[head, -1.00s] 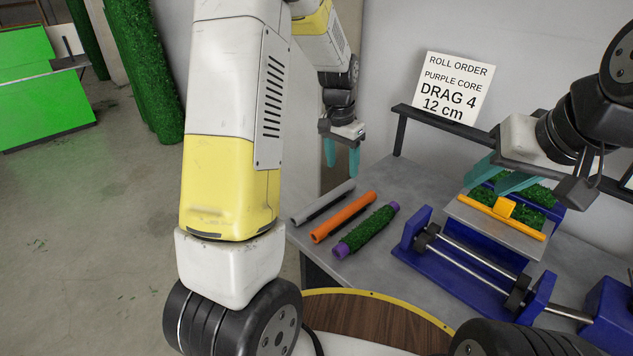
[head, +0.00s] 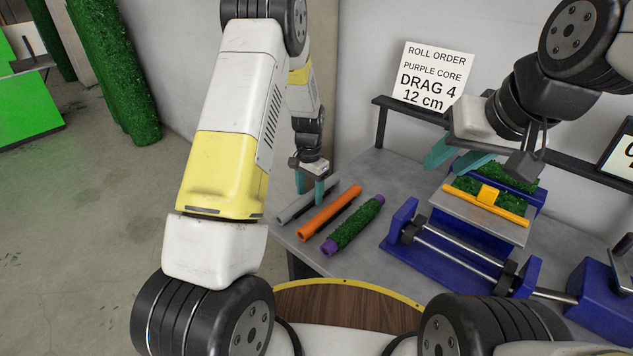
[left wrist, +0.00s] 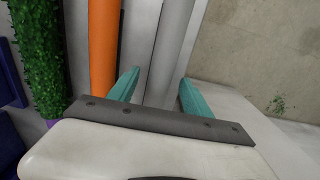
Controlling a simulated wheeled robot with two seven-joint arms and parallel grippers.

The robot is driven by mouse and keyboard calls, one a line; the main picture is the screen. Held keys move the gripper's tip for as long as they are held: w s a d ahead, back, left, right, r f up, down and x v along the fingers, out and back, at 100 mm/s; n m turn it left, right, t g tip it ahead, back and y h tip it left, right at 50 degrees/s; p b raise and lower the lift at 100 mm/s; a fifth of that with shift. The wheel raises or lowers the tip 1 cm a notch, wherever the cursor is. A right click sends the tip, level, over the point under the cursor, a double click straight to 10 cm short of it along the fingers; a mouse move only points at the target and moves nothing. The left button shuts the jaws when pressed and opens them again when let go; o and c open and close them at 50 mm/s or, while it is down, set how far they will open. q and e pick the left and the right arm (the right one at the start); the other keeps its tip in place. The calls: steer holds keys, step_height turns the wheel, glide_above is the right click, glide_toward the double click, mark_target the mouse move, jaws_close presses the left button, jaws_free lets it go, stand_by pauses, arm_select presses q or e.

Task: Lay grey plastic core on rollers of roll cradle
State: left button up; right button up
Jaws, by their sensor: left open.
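The grey plastic core (head: 294,209) lies on the table at the left of a row of cores. In the left wrist view the grey core (left wrist: 172,45) runs between the teal fingers. My left gripper (head: 311,194) is open, its fingers above and around the core without closing on it. My right gripper (head: 455,160) is over the back of the blue roll cradle; whether its fingers are open or hold anything I cannot tell. The roll cradle (head: 440,262) has two metal rollers (head: 458,254) with nothing lying on them.
An orange core (head: 330,213) lies close beside the grey one, then a purple core wrapped in green turf (head: 355,226). A tray with green turf and an orange bar (head: 500,207) stands behind the rollers. A sign (head: 432,77) reads purple core, drag 4, 12 cm.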

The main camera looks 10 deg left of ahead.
arm_select(q)
steer(key=shift+f, duration=0.3)
jaws_close()
steer(key=shift+r, duration=0.1)
